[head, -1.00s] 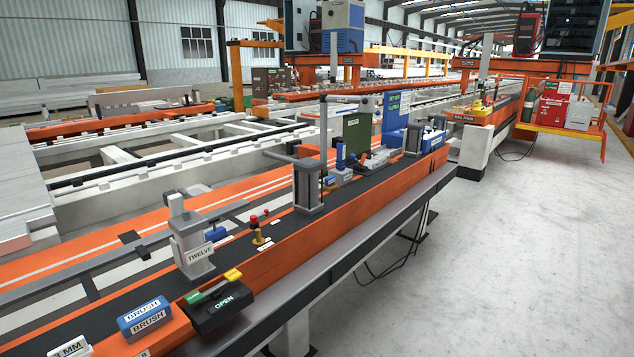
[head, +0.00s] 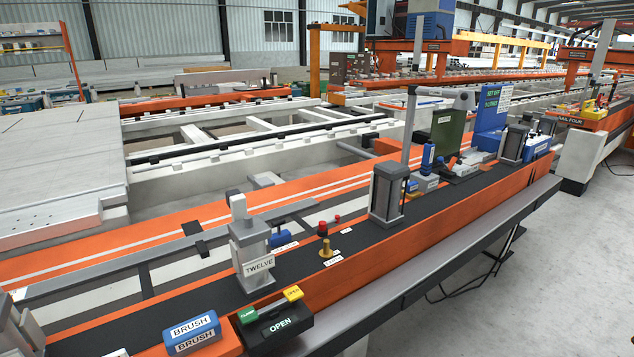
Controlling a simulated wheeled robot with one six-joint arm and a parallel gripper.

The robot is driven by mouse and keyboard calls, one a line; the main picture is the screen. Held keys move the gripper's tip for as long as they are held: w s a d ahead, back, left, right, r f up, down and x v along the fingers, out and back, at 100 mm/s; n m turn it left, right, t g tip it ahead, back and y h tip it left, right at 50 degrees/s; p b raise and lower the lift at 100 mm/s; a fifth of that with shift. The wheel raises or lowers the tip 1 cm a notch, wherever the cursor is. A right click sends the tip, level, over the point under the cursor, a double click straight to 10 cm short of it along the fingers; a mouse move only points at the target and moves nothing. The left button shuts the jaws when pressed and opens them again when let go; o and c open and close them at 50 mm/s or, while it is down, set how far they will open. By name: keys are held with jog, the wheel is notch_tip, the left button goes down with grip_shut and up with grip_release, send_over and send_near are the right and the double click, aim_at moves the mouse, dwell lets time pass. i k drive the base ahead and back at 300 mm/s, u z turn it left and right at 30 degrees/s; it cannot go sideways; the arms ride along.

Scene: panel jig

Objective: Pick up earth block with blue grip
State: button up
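A small blue-topped piece (head: 280,238) sits on the dark rail top just behind the grey clamp post labelled TWELVE (head: 252,250). Farther along the rail, an upright blue grip (head: 428,157) rises above a small grey-and-blue block (head: 424,182). The labels on both are too small to read, so I cannot tell which one is the earth block. My gripper is not in view.
The orange rail (head: 350,258) also bears a blue BRUSH box (head: 191,331), a black OPEN box (head: 274,327), red and brass knobs (head: 326,247), a grey post (head: 387,192) and a green box (head: 448,132). Clear concrete floor (head: 585,265) lies at right.

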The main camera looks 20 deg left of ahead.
aim_at(411, 192)
jog(key=u, duration=0.2)
jog(key=i, duration=0.6)
jog(key=z, duration=0.85)
jog(key=i, duration=1.7)
jog(key=u, duration=1.1)
jog(key=i, duration=0.8)
jog(key=u, duration=0.85)
